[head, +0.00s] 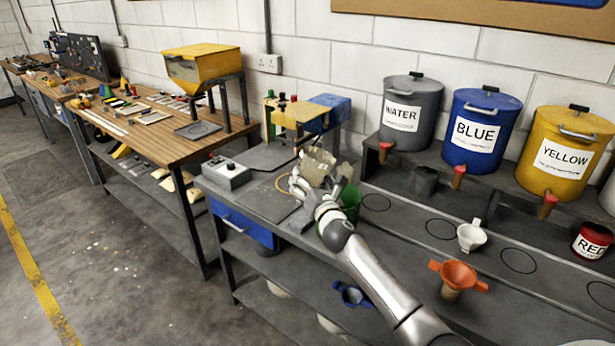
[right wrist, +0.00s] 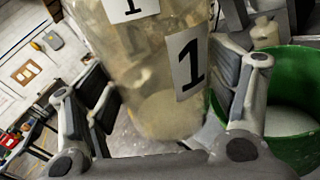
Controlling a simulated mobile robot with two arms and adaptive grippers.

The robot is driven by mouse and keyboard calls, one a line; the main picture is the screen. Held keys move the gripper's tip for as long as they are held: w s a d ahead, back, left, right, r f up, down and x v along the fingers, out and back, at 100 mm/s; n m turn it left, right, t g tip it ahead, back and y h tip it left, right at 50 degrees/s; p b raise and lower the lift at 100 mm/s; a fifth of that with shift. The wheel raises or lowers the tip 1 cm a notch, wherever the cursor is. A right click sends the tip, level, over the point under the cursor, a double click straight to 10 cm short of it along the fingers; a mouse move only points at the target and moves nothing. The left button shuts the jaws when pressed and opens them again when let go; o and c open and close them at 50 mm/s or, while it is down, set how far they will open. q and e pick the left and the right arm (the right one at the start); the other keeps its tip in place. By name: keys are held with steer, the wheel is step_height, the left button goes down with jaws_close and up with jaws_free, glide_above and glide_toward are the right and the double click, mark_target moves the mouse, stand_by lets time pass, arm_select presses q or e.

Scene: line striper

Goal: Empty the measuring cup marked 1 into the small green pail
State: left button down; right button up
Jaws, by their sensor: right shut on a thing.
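The measuring cup (head: 319,164) is a pale, see-through beige vessel; in the right wrist view the cup (right wrist: 160,75) shows white labels marked 1. My right gripper (head: 312,188) is shut on it, with a finger on each side of the cup in the right wrist view (right wrist: 168,100). The cup looks slightly tilted; how much it holds is not clear. The small green pail (head: 351,203) stands just right of the cup, partly behind my gripper. In the right wrist view the pail (right wrist: 300,150) is open at the top with pale material inside. My left gripper is out of view.
A grey control box (head: 226,172) stands left on the bench. A yellow and blue machine (head: 300,115) is behind the cup. Water (head: 408,108), blue (head: 481,130) and yellow (head: 565,152) drums line the back right.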

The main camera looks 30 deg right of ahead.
steer(key=shift+s+d+f+n, duration=0.1)
steer(key=shift+d+n, duration=0.2)
steer(key=shift+n, duration=0.4)
steer(key=a+r+n+p, duration=0.1)
steer(key=p, duration=0.1)
steer(key=s+a+r+n+p, duration=0.1)
steer(key=a+p, duration=0.1)
steer(key=shift+s, duration=0.1)
steer(key=shift+s+a+n, duration=0.15)
steer(key=shift+a+n, duration=0.25)
steer(key=shift+n, duration=0.1)
